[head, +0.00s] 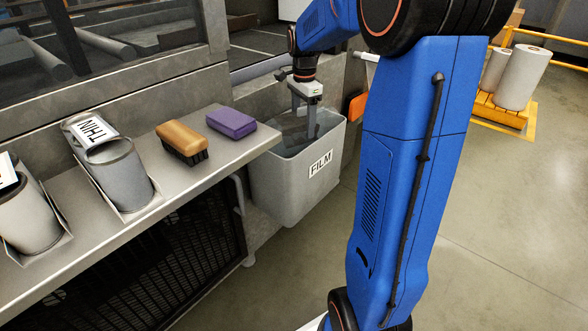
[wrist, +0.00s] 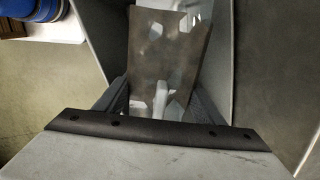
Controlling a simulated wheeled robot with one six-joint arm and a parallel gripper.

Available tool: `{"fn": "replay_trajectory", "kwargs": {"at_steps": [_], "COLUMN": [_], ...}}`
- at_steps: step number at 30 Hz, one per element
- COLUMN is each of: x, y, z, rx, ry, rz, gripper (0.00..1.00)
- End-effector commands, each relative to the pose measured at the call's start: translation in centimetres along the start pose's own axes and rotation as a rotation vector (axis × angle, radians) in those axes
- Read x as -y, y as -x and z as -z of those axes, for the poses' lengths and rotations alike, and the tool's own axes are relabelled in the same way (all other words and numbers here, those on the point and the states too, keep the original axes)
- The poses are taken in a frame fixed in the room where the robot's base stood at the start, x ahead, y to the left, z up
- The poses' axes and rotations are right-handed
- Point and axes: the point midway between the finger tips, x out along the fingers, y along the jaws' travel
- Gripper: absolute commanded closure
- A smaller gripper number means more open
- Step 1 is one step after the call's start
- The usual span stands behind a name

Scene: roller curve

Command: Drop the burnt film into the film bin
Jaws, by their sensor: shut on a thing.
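The film bin (head: 285,185), a grey open-topped tub with a FILM label, stands at the end of the bench in the head view. My gripper (head: 304,122) points down into the bin's mouth, its fingers lower than the rim. In the wrist view my gripper (wrist: 160,105) is shut on the burnt film (wrist: 165,50), a brownish-grey sheet with ragged, pale holes. The film hangs inside the bin, whose grey wall (wrist: 221,60) shows beside it. In the head view, I cannot clearly tell the held film from the dark, glassy scraps in the bin.
The bench (head: 180,187) holds a brush with a tan back (head: 181,136), a purple block (head: 231,123) and a grey canister with a THIN tag (head: 118,175). A grey wall runs behind the bin. The floor to the right is clear up to white rolls (head: 522,78) on a pallet.

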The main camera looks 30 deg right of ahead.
Motion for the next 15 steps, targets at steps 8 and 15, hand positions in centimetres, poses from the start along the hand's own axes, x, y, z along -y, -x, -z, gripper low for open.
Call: {"fn": "replay_trajectory", "kwargs": {"at_steps": [8,15], "x": [-0.02,-0.02], "y": [-0.33,-0.31], "z": [-0.01,0.00], "rx": [0.000,0.000], "ry": [0.000,0.000], "rz": [0.000,0.000], "gripper": [0.58,0.16]}}
